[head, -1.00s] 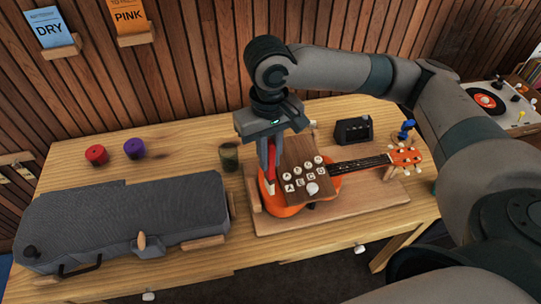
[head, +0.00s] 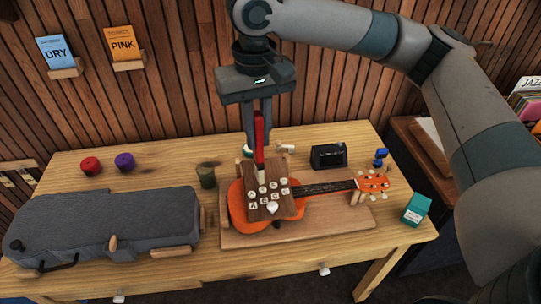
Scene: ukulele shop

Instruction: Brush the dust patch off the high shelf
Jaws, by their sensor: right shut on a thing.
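My right gripper (head: 258,138) is shut on a red-handled tool (head: 259,128) with a pale lower end, seemingly a brush. It holds the tool upright, tip down, above the workbench. I cannot tell whether the tip touches anything. I cannot make out the high shelf or a dust patch in this view. My left gripper is not in view.
The wooden workbench (head: 150,163) carries a grey case (head: 110,225), red (head: 90,166) and purple (head: 125,162) spools, an olive cup (head: 206,175), a small black device (head: 328,156) and a teal box (head: 416,209). Small wall ledges hold DRY (head: 58,55) and PINK (head: 123,43) cards.

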